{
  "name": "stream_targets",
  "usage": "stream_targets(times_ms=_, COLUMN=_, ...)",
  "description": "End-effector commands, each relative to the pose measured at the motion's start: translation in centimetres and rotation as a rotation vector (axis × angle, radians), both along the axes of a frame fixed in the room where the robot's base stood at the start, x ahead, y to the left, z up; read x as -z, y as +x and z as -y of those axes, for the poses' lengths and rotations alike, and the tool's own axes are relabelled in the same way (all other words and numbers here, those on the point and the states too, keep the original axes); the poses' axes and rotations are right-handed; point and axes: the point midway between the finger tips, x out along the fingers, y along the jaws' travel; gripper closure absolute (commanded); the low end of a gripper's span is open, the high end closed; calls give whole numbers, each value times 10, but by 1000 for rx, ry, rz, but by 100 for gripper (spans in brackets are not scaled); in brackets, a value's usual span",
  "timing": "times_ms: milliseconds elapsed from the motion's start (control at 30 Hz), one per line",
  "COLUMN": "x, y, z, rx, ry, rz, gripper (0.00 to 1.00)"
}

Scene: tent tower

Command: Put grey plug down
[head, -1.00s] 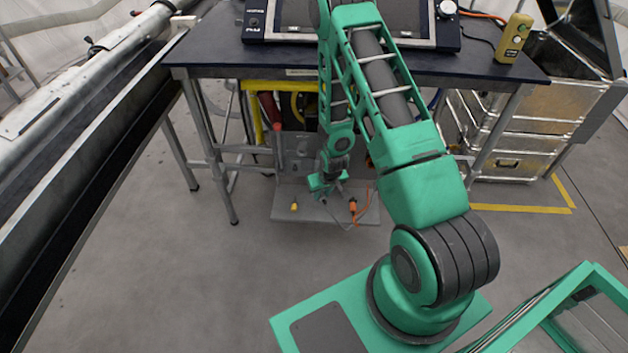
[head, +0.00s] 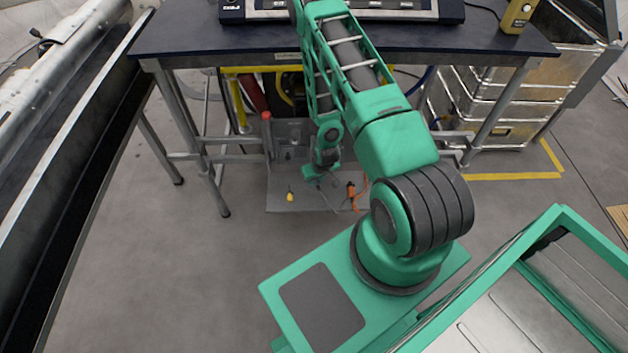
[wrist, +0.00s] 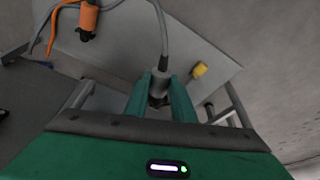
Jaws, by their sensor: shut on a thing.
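The grey plug (wrist: 158,84) is between the two green fingers of my gripper (wrist: 160,92) in the wrist view. A grey cable (wrist: 163,30) runs up from the plug's back end. My gripper is shut on it. In the head view my gripper (head: 322,172) is small and low under the dark table, over the grey board (head: 285,195). The plug is too small there to make out clearly. Whether the plug touches anything under it cannot be told.
An orange plug (head: 351,190) with an orange cable and a yellow plug (head: 290,197) are on the board; both also show in the wrist view. Metal cases (head: 500,100) stand at the right.

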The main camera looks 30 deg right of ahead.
Motion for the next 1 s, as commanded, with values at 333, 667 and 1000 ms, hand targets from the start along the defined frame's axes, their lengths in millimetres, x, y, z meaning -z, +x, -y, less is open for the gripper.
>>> stream_targets(times_ms=333, x=9, y=0, z=-3, rx=-3, ry=0, rz=0, gripper=100)
stream_targets(times_ms=667, x=37, y=0, z=-4, rx=-4, ry=0, rz=-1, gripper=100)
stream_targets(times_ms=1000, x=66, y=0, z=-4, rx=-4, ry=0, rz=0, gripper=100)
